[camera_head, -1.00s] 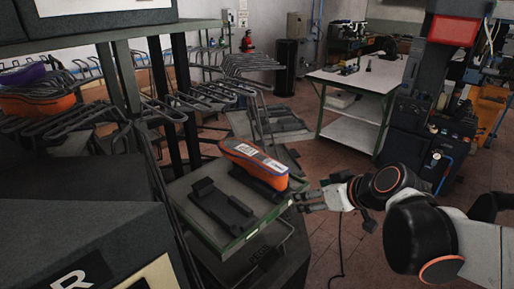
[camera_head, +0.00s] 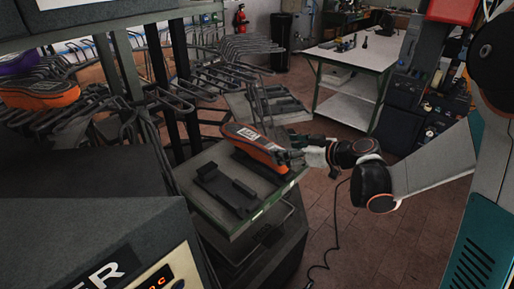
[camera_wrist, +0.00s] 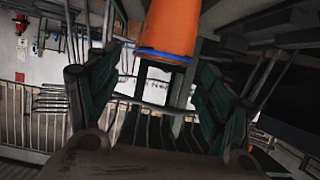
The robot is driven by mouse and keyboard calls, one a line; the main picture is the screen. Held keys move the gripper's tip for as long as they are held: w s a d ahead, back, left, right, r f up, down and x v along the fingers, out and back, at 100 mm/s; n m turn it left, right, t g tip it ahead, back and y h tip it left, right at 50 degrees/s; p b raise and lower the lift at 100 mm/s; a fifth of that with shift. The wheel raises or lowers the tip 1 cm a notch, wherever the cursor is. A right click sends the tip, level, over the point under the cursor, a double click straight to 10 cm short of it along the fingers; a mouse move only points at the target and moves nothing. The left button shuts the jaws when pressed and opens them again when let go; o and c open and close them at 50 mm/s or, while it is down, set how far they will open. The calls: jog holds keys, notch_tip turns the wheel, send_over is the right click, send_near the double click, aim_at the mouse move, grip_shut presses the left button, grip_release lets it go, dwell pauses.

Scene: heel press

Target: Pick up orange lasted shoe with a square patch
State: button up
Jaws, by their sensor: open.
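An orange lasted shoe (camera_head: 254,141) with a white patch on its upturned face rests on a black holder on the green-edged stand. In the wrist view its orange end (camera_wrist: 168,28), with a blue rim, shows at the top, between and beyond the fingers. My gripper (camera_head: 290,155) is open at the shoe's right end in the head view. In the wrist view the two green-padded fingers (camera_wrist: 155,95) stand apart with nothing held between them. Whether the fingertips overlap the shoe's sides is hard to tell.
An empty black holder (camera_head: 224,190) lies beside the shoe on the stand (camera_head: 225,223). Another orange shoe (camera_head: 40,94) and a purple one (camera_head: 18,62) sit on the wire rack at left. A dark machine (camera_head: 95,225) fills the lower left. Floor is open at right.

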aim_at(270, 146)
jog(key=x, duration=0.9)
jog(key=shift+w+a+r+b, duration=0.1)
jog(key=shift+a+b, duration=0.1)
jog(key=shift+b, duration=0.15)
jog(key=shift+r, duration=0.1)
grip_shut()
